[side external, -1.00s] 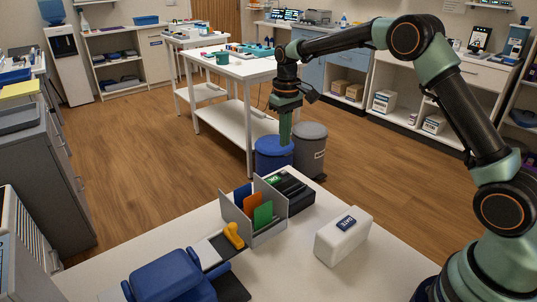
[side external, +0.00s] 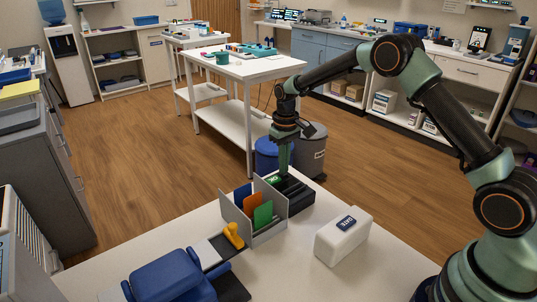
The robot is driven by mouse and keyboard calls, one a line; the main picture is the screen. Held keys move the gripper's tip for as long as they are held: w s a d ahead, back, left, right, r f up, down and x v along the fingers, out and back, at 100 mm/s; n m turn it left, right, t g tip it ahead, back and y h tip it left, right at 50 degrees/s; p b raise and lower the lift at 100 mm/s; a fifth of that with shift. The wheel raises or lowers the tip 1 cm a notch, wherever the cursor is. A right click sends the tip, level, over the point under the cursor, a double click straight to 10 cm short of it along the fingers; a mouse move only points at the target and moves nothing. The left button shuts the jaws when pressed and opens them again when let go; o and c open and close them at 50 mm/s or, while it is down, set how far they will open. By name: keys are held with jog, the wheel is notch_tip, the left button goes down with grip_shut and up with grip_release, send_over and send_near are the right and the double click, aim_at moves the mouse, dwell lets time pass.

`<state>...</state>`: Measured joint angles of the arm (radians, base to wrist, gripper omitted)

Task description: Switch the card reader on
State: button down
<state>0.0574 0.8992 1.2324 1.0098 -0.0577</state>
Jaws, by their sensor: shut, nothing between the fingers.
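The card reader appears to be the low black box (side external: 301,201) with a small green display (side external: 273,180), near the back edge of the white table (side external: 291,275). A grey holder with upright coloured cards stands in front of it and hides part of it. My gripper (side external: 284,172) points straight down, shut and empty, with its tips at the top of the black box. I cannot tell whether the tips touch it. No switch can be made out at this size.
The grey holder (side external: 240,208) holds blue, orange and green cards. A yellow-orange handled thing (side external: 234,236) lies before it. A white box with a dark "DATE" label (side external: 336,243) stands to the right, a blue machine (side external: 168,278) at front left. Bins (side external: 311,155) stand beyond the table.

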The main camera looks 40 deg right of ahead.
jog(key=shift+f, duration=1)
jog(key=shift+s, duration=0.1)
notch_tip(320, 180, up, 15)
jog(key=shift+w+r, duration=0.15)
jog(key=shift+w, duration=0.2)
